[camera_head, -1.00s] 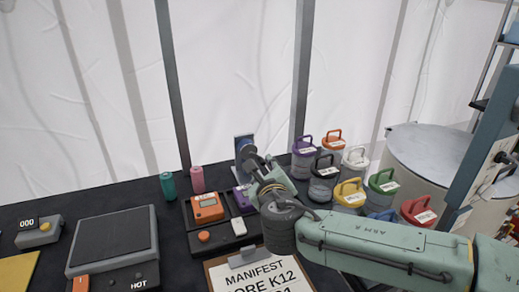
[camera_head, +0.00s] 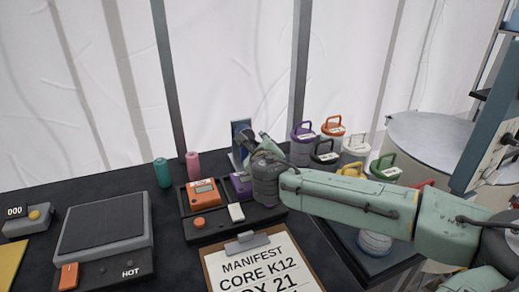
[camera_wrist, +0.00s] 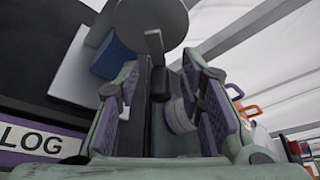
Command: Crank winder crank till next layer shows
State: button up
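The winder (camera_head: 240,134) stands at the back of the table, a blue and grey upright unit partly hidden by my arm. In the wrist view its grey round disc (camera_wrist: 152,20) is at the top, with a crank (camera_wrist: 154,42) ending in a dark handle (camera_wrist: 159,82). My gripper (camera_wrist: 165,85) is open, with its purple-padded fingers on either side of the handle. I see gaps between the handle and the pads. In the head view my gripper (camera_head: 260,147) is at the winder's right side. I cannot make out any layer on the winder.
Several lidded jars (camera_head: 303,145) stand to the right, close to my arm. A manifest clipboard (camera_head: 250,262) and a hot plate (camera_head: 104,222) lie nearer. A large drum (camera_head: 435,135) is at right.

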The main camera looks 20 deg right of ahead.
jog(key=shift+c, duration=0.5)
grip_shut()
